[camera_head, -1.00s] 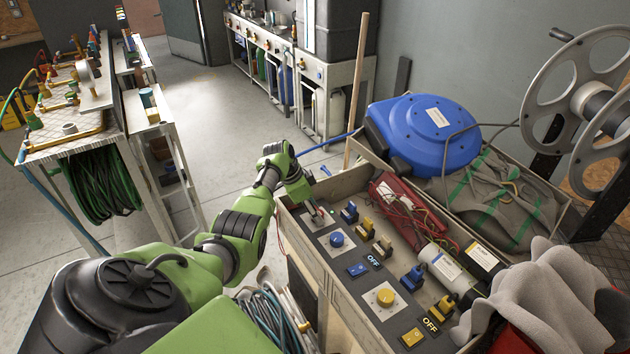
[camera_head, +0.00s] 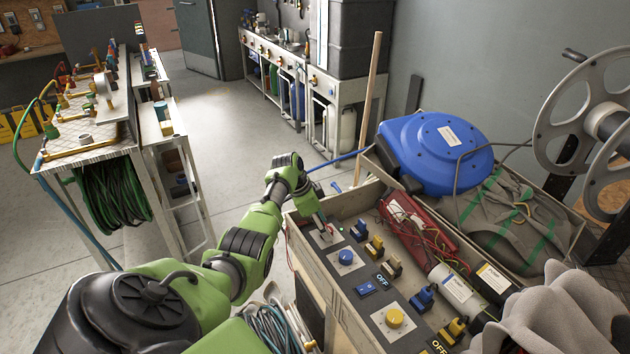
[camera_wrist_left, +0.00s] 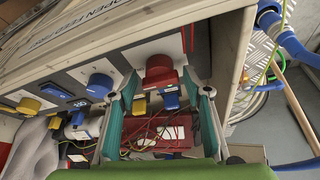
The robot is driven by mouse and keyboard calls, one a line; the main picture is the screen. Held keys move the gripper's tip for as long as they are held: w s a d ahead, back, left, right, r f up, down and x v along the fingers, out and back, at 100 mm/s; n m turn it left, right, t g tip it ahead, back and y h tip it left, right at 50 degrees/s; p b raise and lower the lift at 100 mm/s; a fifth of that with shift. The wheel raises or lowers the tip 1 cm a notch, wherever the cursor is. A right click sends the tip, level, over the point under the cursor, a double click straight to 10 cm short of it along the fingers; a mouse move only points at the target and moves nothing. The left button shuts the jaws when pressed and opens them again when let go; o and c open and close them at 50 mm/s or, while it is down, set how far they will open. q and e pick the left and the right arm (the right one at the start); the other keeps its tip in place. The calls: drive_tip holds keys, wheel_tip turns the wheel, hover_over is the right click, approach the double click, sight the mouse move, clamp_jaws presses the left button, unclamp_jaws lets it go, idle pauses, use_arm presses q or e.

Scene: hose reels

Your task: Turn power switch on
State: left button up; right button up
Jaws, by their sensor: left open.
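A control panel (camera_head: 372,318) on a bench carries a blue round knob (camera_head: 346,257), a blue rocker switch (camera_head: 366,289) labelled OFF and a yellow round knob (camera_head: 395,318). In the left wrist view, a red switch (camera_wrist_left: 159,72) on a white plate sits at the panel's end. My left gripper (camera_head: 325,228) is at that far end of the panel. Its two teal-padded fingers (camera_wrist_left: 161,95) are open, one on each side of the red switch. Contact cannot be told. Which switch is the power switch is not readable. My right gripper is not in view.
Blue and yellow valve handles (camera_head: 374,246) stand beside the panel. A blue hose reel (camera_head: 435,150), red box (camera_head: 418,230) and grey cloth (camera_head: 560,310) lie close by. A wooden pole (camera_head: 368,105) stands behind the bench. Open floor (camera_head: 235,150) lies left of it.

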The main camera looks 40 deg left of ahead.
use_arm(q)
drive_tip(key=v, duration=1)
drive_tip(key=shift+r, duration=0.3)
drive_tip(key=shift+a, duration=0.1)
